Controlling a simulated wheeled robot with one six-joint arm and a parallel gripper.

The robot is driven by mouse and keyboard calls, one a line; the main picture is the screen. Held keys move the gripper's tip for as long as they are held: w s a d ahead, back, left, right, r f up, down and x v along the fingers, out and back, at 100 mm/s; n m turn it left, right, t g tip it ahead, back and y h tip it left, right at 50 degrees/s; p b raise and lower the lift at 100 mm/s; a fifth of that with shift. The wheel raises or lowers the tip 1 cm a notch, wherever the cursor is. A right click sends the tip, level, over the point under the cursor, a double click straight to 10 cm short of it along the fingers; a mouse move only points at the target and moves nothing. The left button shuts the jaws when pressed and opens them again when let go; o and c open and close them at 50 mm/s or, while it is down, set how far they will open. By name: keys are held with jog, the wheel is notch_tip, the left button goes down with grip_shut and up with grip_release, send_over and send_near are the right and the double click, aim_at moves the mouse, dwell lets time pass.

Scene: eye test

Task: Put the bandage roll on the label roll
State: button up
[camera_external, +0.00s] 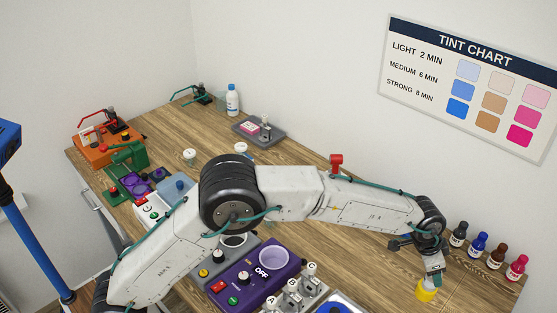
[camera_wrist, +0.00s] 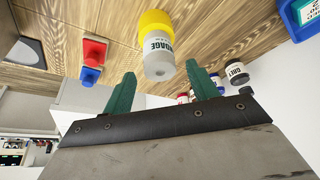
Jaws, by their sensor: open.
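The bandage roll (camera_wrist: 159,62), white with dark lettering, stands end to end with a wider yellow round piece (camera_wrist: 155,22) on the table side in the wrist view. I cannot tell whether the yellow piece is the label roll. In the external view the yellow piece (camera_external: 425,292) is on the wooden table at the lower right, with a little white on top of it. My gripper (camera_external: 433,272) is right above it. In the wrist view its green fingers are open and empty, one to each side of the bandage roll's near end, with gaps between.
Several tint bottles (camera_external: 478,242) stand right of my gripper. A red-topped item (camera_external: 336,162) stands at the wall edge. A purple device (camera_external: 255,280) and lettered pieces (camera_external: 291,288) are at the front. A grey tray (camera_external: 272,137) is at the back. Bare table lies left of my gripper.

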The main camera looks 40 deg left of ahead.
jog(key=s+a+r+n+y, duration=0.1)
jog(key=s+a+r, duration=0.3)
jog(key=a+r, duration=0.4)
jog(key=s+a+r+n, duration=0.1)
jog(key=s+a+r, duration=0.4)
jog(key=a, duration=0.5)
jog(key=s+a+r+n, duration=0.35)
jog(key=s+a, duration=0.65)
jog(key=a, duration=0.4)
jog(key=s+a+f+n, duration=0.1)
jog(key=s+a, duration=0.3)
jog(key=s, duration=0.4)
jog(key=s+a+f+n+g+y, duration=0.1)
jog(key=s+a+f, duration=0.3)
jog(key=s, duration=0.4)
jog(key=s+a+f+n+g+y, duration=0.1)
jog(key=s+a+f, duration=0.1)
jog(key=s+a, duration=0.4)
jog(key=s, duration=0.3)
jog(key=shift+f, duration=0.15)
jog(key=shift+n, duration=0.25)
